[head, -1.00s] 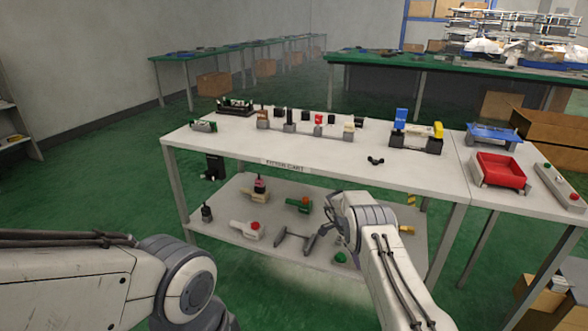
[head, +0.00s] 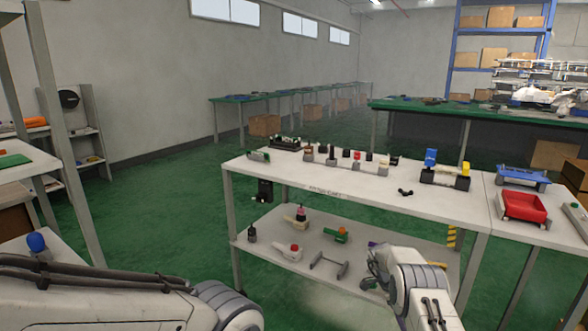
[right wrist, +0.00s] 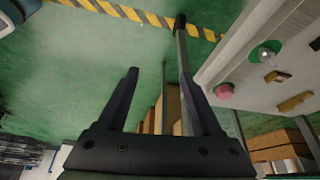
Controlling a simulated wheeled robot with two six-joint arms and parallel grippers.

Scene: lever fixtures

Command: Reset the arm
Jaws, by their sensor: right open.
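My right arm (head: 415,275) reaches in from the bottom right of the head view, in front of the fixture cart (head: 290,178). Its gripper (head: 370,270) shows partly, small and dark, by the cart's lower shelf. In the right wrist view the two dark fingers of my right gripper (right wrist: 160,72) stand apart with nothing between them. My left arm (head: 120,295) lies across the bottom left of the head view; its gripper is outside the picture.
Several small lever fixtures stand on the cart top, one with a blue part (head: 431,157). A red tray (head: 524,207) sits at right. The lower shelf holds more fixtures. A white shelf (head: 30,165) stands at left; green floor (head: 170,200) lies clear between.

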